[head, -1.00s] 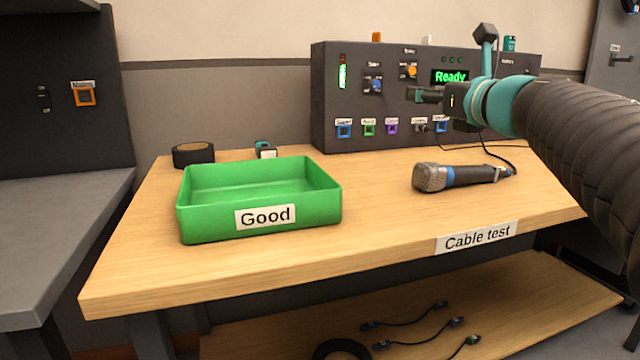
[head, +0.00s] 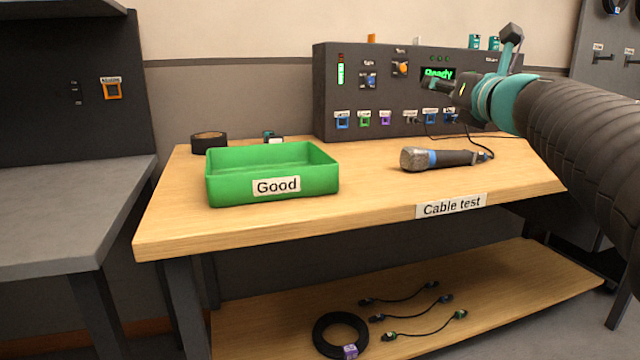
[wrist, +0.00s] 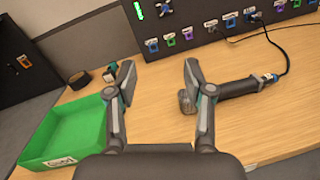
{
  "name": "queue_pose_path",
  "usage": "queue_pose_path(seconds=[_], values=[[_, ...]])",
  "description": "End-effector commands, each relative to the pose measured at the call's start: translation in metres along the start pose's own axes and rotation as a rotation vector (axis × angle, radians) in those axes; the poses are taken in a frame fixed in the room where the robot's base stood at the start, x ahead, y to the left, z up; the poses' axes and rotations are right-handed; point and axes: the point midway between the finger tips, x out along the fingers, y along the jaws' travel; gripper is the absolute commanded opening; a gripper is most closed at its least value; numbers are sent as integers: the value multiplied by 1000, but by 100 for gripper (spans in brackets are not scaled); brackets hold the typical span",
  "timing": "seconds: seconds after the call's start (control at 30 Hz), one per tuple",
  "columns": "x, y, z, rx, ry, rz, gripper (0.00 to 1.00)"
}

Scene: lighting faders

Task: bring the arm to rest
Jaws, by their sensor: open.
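My gripper (head: 442,86) is held in the air in front of the dark test panel, at the right of the head view. In the wrist view my gripper (wrist: 158,82) has its two fingers spread apart with nothing between them. A microphone (head: 440,160) with a silver head and a blue ring lies on the table below my gripper. In the wrist view the microphone (wrist: 240,87) lies just right of the right finger. My arm reaches in from the right edge of the head view.
A green tray marked Good (head: 229,190) stands on the wooden table (head: 370,195). The test panel (head: 330,125) reads Ready and has coloured sockets with a cable plugged in. Black tape (head: 209,142) lies behind the tray. Several cables (head: 400,292) lie on the lower shelf.

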Motion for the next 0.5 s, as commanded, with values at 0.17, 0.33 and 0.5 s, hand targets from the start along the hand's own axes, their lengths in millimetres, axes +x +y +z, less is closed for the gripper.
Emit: queue_pose_path(seconds=[0.17,0.33,0.5], values=[[-1,-32,-1,269,-71,-118,52],[-14,-77,-17,640,-176,-281,52],[-55,-121,-64,1183,-341,-520,52]])
